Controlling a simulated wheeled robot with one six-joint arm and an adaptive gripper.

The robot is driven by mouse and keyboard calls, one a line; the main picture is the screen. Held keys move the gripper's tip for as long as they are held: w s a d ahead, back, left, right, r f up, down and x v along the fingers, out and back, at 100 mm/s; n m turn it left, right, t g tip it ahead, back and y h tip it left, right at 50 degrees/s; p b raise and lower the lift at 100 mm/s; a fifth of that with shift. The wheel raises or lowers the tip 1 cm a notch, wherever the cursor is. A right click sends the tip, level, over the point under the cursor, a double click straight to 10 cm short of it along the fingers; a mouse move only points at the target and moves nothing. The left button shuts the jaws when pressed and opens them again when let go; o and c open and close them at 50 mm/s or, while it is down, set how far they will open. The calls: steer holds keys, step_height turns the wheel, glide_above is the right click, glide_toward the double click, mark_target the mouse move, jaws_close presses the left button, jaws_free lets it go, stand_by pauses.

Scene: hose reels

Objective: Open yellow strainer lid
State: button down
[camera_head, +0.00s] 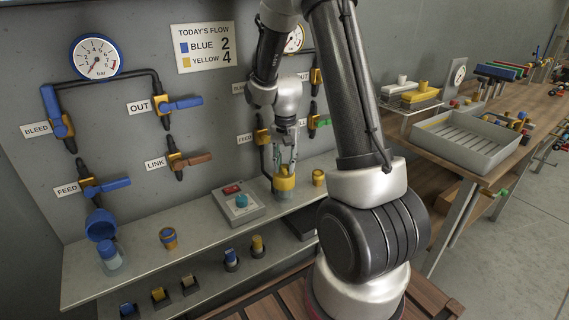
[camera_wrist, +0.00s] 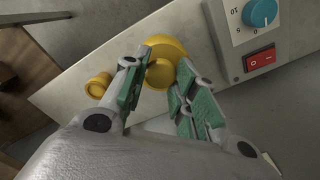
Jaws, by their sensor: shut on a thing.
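The yellow strainer lid (camera_head: 284,183) is the yellow cap below the pipework on the upper shelf. It also shows in the wrist view (camera_wrist: 161,73), between my green-padded fingers. A wider yellow round part shows just behind the knob there. My gripper (camera_head: 286,160) points down from above and its fingers are closed around the lid. In the wrist view my gripper (camera_wrist: 155,92) has one finger on each side of the lid. The strainer's body is mostly hidden, and I cannot tell whether the lid is lifted.
A control box (camera_head: 238,203) with a red switch and blue dial stands close on the left. A small yellow cap (camera_head: 318,177) stands close on the right. A blue strainer cup (camera_head: 100,225) and a blue-topped jar (camera_head: 110,256) are at the far left. A grey tray (camera_head: 465,148) is on the right bench.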

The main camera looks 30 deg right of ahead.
steer(key=shift+w+r+g, duration=0.3)
steer(key=shift+w+g, duration=0.35)
steer(key=shift+g, duration=0.15)
steer(key=c, duration=1.1)
jaws_free()
steer(key=shift+r, duration=0.1)
step_height(320, 180, up, 12)
steer(key=w, duration=0.1)
steer(key=shift+w, duration=0.35)
